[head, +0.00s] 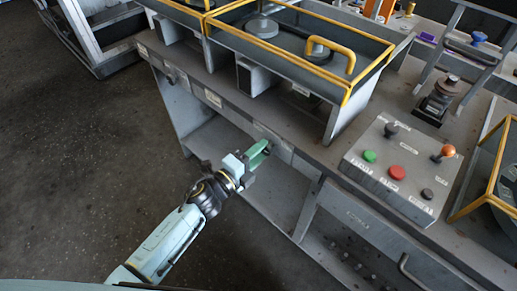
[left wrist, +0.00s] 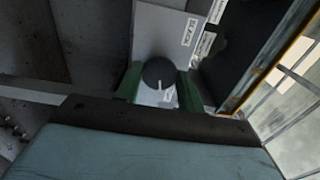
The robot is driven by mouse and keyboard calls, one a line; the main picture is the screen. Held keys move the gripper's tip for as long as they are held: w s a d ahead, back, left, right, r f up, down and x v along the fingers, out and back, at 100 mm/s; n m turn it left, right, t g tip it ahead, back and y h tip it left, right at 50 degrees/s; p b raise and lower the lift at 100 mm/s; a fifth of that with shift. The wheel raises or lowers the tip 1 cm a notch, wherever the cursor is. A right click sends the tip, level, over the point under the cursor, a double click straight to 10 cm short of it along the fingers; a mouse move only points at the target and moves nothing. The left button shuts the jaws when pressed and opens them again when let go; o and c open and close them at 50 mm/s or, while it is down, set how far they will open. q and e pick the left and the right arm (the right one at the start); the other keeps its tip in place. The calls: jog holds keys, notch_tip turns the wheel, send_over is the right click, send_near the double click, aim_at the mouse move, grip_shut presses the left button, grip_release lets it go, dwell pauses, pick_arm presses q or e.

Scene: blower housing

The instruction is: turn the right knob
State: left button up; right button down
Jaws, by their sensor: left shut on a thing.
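The knob (left wrist: 158,73) is a round dark disc with a white pointer line, on a light grey plate (left wrist: 160,28) in the left wrist view. The pointer slants slightly from straight down in that picture. My left gripper (left wrist: 159,88) has its green fingers on either side of the knob, shut on it. In the head view my left gripper (head: 261,151) is at the front of the grey workbench (head: 290,125), and its fingers hide the knob there. My right gripper is not in view.
A control box (head: 402,172) with red, green and black buttons stands on the bench to the right. Yellow-edged housings (head: 345,98) stand above the gripper. An open lower shelf (head: 215,145) lies under the bench top. The floor (head: 80,170) at left is clear.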

pick_arm(q)
jog(key=shift+n+p, duration=0.9)
jog(key=shift+n, duration=1.6)
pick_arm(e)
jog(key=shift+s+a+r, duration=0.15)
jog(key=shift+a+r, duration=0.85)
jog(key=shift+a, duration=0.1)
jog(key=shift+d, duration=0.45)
pick_arm(q)
jog(key=o, duration=1)
jog(key=shift+c, duration=0.2)
jog(key=p+v, duration=0.1)
jog(key=v, duration=1.2)
jog(key=shift+s, duration=0.15)
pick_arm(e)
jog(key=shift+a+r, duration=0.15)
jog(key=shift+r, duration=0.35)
pick_arm(q)
jog(key=shift+a, duration=0.1)
